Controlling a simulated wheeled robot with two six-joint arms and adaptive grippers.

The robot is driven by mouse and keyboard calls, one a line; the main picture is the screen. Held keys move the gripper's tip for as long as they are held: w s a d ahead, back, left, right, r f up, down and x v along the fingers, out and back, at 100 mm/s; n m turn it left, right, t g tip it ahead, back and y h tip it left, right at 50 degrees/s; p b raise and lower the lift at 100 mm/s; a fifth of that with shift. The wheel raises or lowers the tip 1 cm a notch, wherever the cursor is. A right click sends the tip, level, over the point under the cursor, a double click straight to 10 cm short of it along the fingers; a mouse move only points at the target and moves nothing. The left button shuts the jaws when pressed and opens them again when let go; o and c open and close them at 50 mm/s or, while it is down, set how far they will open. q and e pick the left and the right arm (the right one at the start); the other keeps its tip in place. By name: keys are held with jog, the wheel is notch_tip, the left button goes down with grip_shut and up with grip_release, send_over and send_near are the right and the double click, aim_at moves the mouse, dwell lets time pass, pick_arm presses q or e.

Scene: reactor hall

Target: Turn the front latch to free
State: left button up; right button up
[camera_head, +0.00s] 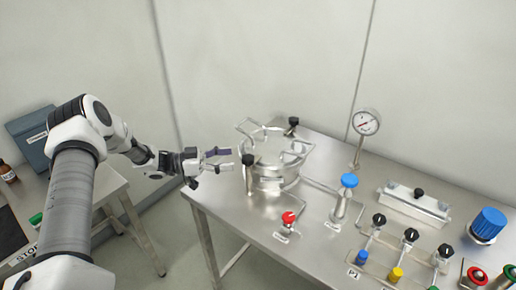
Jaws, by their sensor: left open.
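A round steel vessel (273,170) stands on the steel table, with bent metal handles on its lid. A black-topped latch (249,161) stands upright at its front left edge. A second black-topped latch (293,122) is at the vessel's far side. My left gripper (229,160) comes in from the left at about the height of the front latch. Its fingers are open and point right, towards that latch. They look empty, with a small gap in the picture between tips and latch. I see no right gripper.
On the steel table (225,199), a red-knobbed valve (289,218), a blue-capped valve (348,182), a pressure gauge (366,122) and several knobs stand right of the vessel. The table's front left corner is bare. A side table (110,184) is at the left.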

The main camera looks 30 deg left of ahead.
aim_at(247, 158)
pick_arm(q)
jog(key=x, duration=0.2)
jog(key=p+x, duration=0.1)
jog(key=x, duration=0.4)
jog(key=shift+s+d+r, duration=0.2)
jog(key=shift+s+d, duration=0.15)
jog(key=shift+s+r, duration=0.15)
jog(key=shift+s, duration=0.05)
jog(key=shift+s+r, duration=0.1)
jog(key=shift+s, duration=0.1)
jog(key=c, duration=0.4)
jog(key=shift+a, duration=0.1)
jog(key=c, duration=0.8)
pick_arm(e)
jog(key=shift+s+a+r, duration=0.1)
jog(key=shift+s+r, duration=0.8)
